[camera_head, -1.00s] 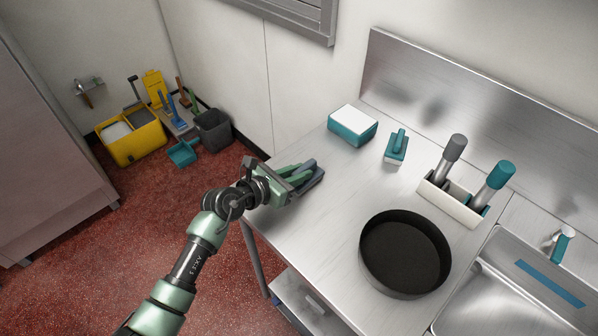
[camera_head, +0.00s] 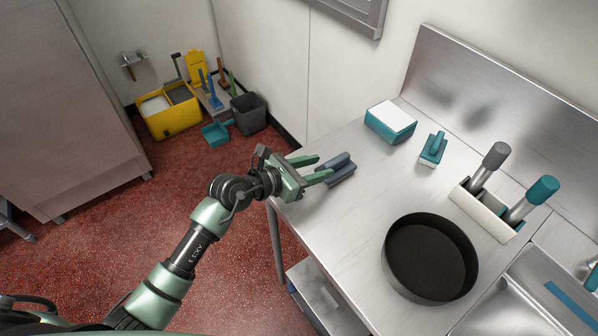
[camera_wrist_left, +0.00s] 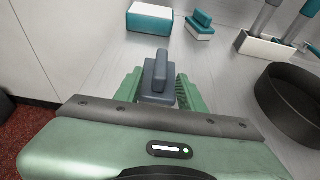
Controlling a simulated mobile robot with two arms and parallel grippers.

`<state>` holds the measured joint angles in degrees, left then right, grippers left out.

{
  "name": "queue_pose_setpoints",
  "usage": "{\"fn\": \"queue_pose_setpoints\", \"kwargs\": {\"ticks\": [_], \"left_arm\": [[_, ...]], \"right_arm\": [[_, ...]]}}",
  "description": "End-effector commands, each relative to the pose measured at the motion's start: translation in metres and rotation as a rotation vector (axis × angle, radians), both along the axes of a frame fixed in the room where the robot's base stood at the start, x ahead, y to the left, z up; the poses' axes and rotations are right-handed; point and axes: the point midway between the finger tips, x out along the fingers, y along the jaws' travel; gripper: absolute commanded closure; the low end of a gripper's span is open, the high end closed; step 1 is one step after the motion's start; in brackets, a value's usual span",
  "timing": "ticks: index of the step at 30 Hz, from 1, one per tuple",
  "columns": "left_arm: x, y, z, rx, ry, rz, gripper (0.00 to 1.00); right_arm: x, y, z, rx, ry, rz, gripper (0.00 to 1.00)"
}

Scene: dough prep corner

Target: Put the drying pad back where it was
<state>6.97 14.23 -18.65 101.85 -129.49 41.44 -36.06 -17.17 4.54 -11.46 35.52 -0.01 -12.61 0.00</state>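The drying pad, which I take to be the grey-blue block with a raised grip (camera_head: 341,168), lies on the steel table near its left front edge. It also shows in the wrist view (camera_wrist_left: 159,76), straight ahead of the fingers. My right gripper is not in view.
A teal and white block (camera_head: 390,121) and a teal handled pad (camera_head: 433,149) are at the back of the table. A dark round pan (camera_head: 431,258), a white holder (camera_head: 484,212) with two handled tools and a sink (camera_head: 540,300) are to the right. The middle-left tabletop is clear.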

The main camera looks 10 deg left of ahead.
Motion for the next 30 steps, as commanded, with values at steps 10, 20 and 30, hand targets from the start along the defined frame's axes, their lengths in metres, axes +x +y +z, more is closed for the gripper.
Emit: {"fn": "queue_pose_setpoints", "kwargs": {"ticks": [10,20,30], "left_arm": [[-0.04,0.04,0.02,0.001,0.001,0.0,0.6],[-0.046,0.045,0.025,-0.001,0.001,-0.002,0.6],[-0.046,0.044,0.025,-0.006,0.0,0.0,0.6]], "right_arm": [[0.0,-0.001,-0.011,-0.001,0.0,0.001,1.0],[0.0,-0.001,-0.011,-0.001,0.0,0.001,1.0],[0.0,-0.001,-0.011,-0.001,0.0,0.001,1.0]]}}
